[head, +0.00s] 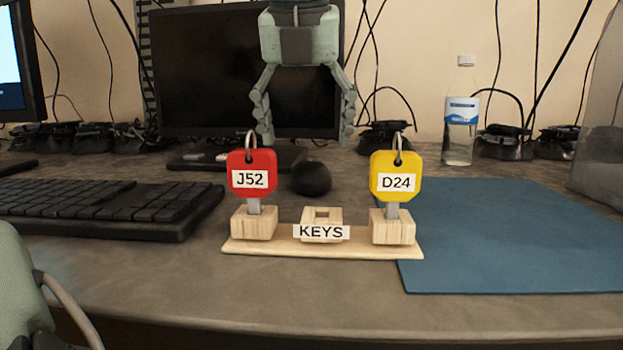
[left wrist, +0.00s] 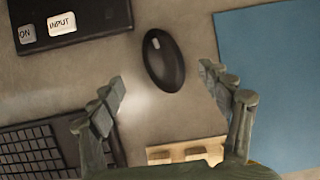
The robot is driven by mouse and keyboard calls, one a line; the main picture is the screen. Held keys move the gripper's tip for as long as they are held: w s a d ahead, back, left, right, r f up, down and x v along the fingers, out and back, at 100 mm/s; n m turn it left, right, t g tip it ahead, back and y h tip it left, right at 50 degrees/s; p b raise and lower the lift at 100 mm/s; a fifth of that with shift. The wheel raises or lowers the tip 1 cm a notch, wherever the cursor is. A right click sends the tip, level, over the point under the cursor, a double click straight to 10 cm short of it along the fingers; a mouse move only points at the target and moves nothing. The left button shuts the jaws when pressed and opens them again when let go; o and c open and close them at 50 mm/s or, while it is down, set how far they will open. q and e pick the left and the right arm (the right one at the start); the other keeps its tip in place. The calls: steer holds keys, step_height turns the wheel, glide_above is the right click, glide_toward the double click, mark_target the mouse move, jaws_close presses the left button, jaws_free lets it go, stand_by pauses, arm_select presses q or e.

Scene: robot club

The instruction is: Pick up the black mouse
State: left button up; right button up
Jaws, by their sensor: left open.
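The black mouse (head: 311,178) lies on the grey desk behind the wooden key holder, between the red and yellow key tags in the head view. In the left wrist view the mouse (left wrist: 163,61) is dark and oval with a light scroll wheel. My left gripper (head: 305,140) hangs above and around the mouse's place, fingers pointing down, open and empty. In the left wrist view its fingertips (left wrist: 162,78) are spread apart, with the mouse between and slightly beyond them, not visibly touched. My right gripper is not in view.
The wooden key holder (head: 322,247) stands in front, with a red tag (head: 252,173) and a yellow tag (head: 396,177) upright. A black keyboard (head: 110,203) is at left, a blue mat (head: 520,235) at right. A black box (left wrist: 65,20), monitor (head: 205,70) and bottle (head: 460,120) are behind.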

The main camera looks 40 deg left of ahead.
mark_target(310, 165)
arm_select(q)
steer(key=x, duration=0.5)
steer(key=shift+d+b, duration=0.4)
steer(key=shift+w+a+f, duration=0.15)
steer(key=shift+a+f, duration=0.05)
steer(key=shift+f, duration=0.25)
steer(key=c, duration=1.3)
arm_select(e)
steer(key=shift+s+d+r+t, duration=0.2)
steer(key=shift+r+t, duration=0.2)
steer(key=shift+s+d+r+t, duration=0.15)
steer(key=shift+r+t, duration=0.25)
arm_select(q)
steer(key=shift+r, duration=0.1)
